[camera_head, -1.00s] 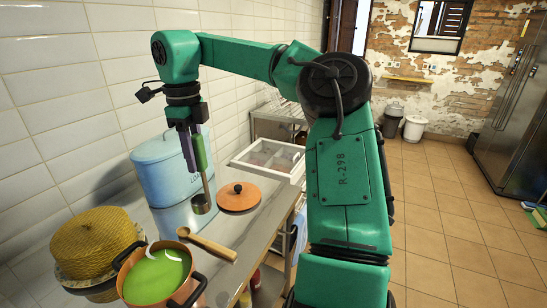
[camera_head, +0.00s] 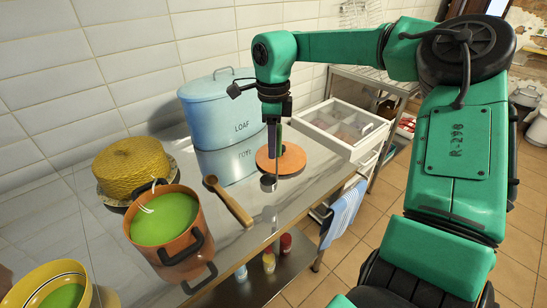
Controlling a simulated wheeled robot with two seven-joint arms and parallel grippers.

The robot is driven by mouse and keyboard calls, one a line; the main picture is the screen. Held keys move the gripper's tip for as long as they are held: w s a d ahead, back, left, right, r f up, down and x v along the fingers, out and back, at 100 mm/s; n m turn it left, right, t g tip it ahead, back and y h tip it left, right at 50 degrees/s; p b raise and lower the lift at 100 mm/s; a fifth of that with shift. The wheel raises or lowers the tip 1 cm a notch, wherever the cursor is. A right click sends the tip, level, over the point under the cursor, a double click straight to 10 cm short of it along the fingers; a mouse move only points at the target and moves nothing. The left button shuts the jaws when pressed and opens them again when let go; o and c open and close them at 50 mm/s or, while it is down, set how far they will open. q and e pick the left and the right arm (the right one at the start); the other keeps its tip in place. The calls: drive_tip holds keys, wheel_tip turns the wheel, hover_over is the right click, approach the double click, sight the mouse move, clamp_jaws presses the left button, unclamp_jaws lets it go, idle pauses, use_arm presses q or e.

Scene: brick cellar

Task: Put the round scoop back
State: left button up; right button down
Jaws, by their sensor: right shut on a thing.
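The cup appears above the steel counter, but the gap is hard to judge. My left gripper is not in view.
An orange pot (camera_head: 183,250) of green soup stands front left, with a wooden spoon (camera_head: 229,202) beside it. A yellow bowl (camera_head: 78,275), a woven basket (camera_head: 135,165), a blue loaf tin (camera_head: 222,110) and a white compartmented drawer (camera_head: 372,143) are around. Bare counter lies near the front edge.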

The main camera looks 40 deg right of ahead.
hover_over(272, 180)
wheel_tip(272, 180, down, 4)
drive_tip(key=shift+f+p, duration=0.2)
drive_tip(key=shift+p, duration=0.2)
drive_tip(key=shift+a+f, duration=0.1)
drive_tip(key=shift+f, duration=0.45)
drive_tip(key=c, duration=0.6)
unclamp_jaws()
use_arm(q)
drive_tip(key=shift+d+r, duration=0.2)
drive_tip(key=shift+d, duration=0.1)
use_arm(e)
drive_tip(key=shift+o, duration=0.2)
drive_tip(key=shift+r, duration=0.1)
drive_tip(key=shift+r, duration=0.25)
use_arm(q)
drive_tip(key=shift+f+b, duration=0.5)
drive_tip(key=shift+b, duration=0.2)
use_arm(e)
wheel_tip(272, 180, up, 12)
drive_tip(key=shift+f, duration=0.15)
